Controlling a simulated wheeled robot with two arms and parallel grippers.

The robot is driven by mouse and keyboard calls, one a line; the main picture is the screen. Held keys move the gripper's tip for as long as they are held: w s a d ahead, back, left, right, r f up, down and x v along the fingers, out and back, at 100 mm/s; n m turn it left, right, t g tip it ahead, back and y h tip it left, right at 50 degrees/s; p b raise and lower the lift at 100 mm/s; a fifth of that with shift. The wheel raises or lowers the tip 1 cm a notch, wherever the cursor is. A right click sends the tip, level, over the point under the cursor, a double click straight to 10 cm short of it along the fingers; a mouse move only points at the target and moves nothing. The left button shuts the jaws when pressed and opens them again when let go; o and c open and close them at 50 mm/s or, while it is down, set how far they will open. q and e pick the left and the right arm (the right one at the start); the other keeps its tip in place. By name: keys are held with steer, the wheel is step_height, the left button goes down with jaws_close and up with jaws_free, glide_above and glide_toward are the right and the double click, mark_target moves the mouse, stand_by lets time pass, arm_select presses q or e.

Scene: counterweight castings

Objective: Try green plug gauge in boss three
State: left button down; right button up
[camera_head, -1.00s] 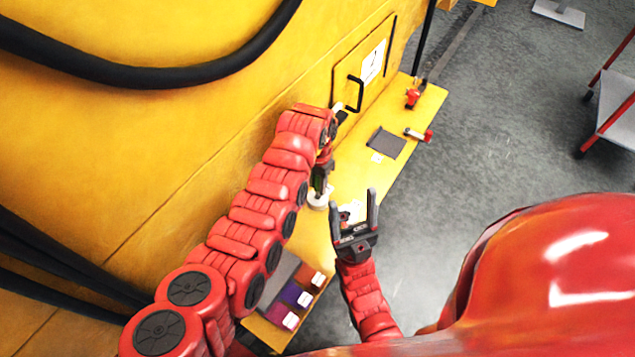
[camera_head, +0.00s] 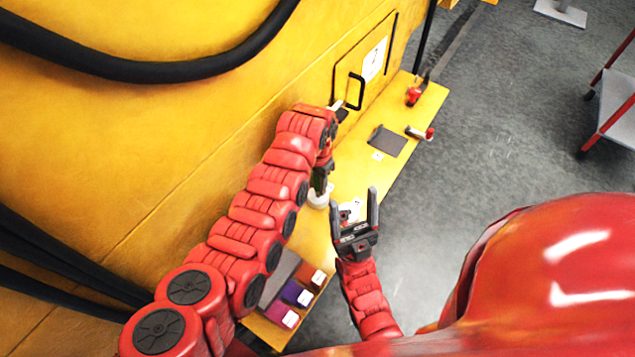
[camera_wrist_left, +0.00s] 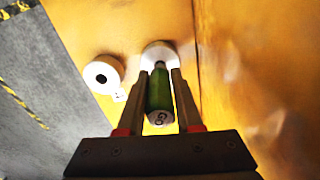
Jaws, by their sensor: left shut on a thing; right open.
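The green plug gauge (camera_wrist_left: 159,90) is held between the two fingers of my left gripper (camera_wrist_left: 159,82). Its near end carries a white marked face. Its far end points at a white round boss (camera_wrist_left: 158,50) and covers the boss's middle, so I cannot tell whether it is in the bore. In the head view my left gripper (camera_head: 321,172) is just above this boss (camera_head: 318,199), with a little green showing. A second white boss (camera_wrist_left: 103,74) with a dark bore and a small label stands to the left in the wrist view. My right gripper (camera_head: 354,212) is open and empty.
Brown, purple and magenta blocks (camera_head: 296,294) with white tags sit at the near end of the yellow ledge (camera_head: 365,185). A dark grey pad (camera_head: 387,141), a red-ended cylinder (camera_head: 419,133) and a red item (camera_head: 413,95) lie farther along. A black door handle (camera_head: 355,91) sticks out from the yellow wall.

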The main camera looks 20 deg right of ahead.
mark_target(317, 190)
arm_select(q)
steer(key=shift+f+b, duration=1.2)
steer(key=shift+f, duration=0.35)
stand_by(1.2)
stand_by(0.7)
steer(key=c, duration=0.5)
jaws_free()
steer(key=shift+r, duration=0.1)
